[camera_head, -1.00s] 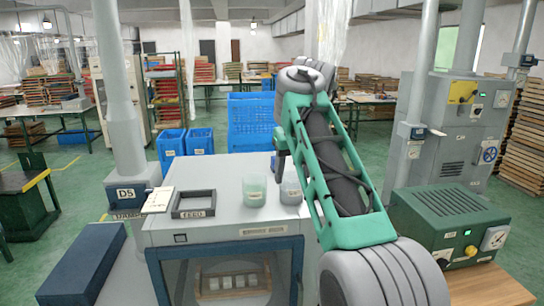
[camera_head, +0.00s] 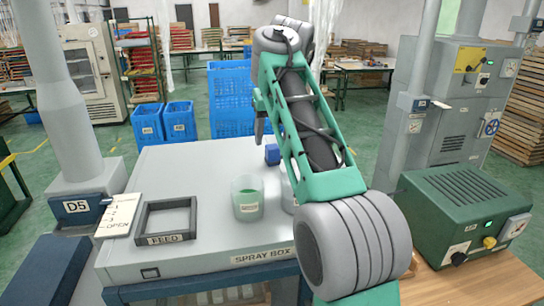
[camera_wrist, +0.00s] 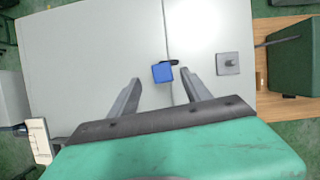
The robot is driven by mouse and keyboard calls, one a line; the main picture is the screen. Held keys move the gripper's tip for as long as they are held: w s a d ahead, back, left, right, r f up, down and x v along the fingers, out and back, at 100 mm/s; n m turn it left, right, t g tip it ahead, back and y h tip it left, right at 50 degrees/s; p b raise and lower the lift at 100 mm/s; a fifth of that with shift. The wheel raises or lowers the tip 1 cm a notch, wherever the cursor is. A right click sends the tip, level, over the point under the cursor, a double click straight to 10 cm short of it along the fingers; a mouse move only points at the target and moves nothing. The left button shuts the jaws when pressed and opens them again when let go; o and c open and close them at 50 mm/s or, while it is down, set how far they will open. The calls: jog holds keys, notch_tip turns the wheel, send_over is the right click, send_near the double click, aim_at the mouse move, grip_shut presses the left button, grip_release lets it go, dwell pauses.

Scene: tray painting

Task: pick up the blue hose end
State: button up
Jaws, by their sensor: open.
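The blue hose end (camera_head: 272,154) is a small blue block on the grey top of the spray box (camera_head: 120,262), partly hidden behind my arm in the head view. In the wrist view the blue hose end (camera_wrist: 162,74) lies below my gripper, with a short black piece at its upper right. My gripper (camera_wrist: 161,80) is open and empty, its two fingers left and right of the block in the picture. In the head view my gripper (camera_head: 262,118) is mostly hidden by my arm.
A green cup (camera_head: 247,198) and a partly hidden grey cup stand on the box top, near a FEED frame (camera_head: 166,238). A grey square with a knob (camera_wrist: 228,64) lies right of the block. A green machine (camera_head: 465,215) stands at right.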

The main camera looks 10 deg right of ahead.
aim_at(273, 146)
jog(key=b+x, duration=0.1)
jog(key=x, duration=0.1)
jog(key=b+x, duration=0.2)
jog(key=x, duration=0.1)
jog(key=shift+s+d, duration=0.15)
jog(key=shift+s, duration=0.1)
jog(key=shift+w+f, duration=0.25)
jog(key=shift+f, duration=0.15)
jog(key=shift+w+r, duration=0.1)
jog(key=shift+r, duration=0.1)
jog(key=shift+c, duration=0.4)
grip_shut()
